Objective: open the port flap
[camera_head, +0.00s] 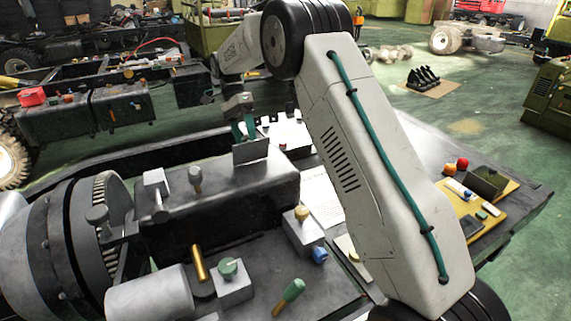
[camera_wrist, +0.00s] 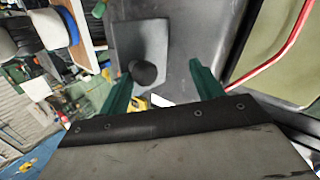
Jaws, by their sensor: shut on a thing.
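The port flap (camera_head: 251,151) is a small grey plate standing up from the top of a long dark grey box (camera_head: 240,190) in the head view. My gripper (camera_head: 244,131) has green fingers and is shut on the flap's upper part. In the wrist view the two green fingers of my gripper (camera_wrist: 162,66) show apart, with a grey plate and a dark round knob (camera_wrist: 144,72) beyond and between them. The exact contact with the flap is hidden in the wrist view.
Left of the flap, a light grey lever (camera_head: 156,190) and a grey knob (camera_head: 195,178) stand on the box. In front are a green-handled tool (camera_head: 290,294) and a block with a green knob (camera_head: 230,282). A yellow board (camera_head: 480,205) with small parts lies right.

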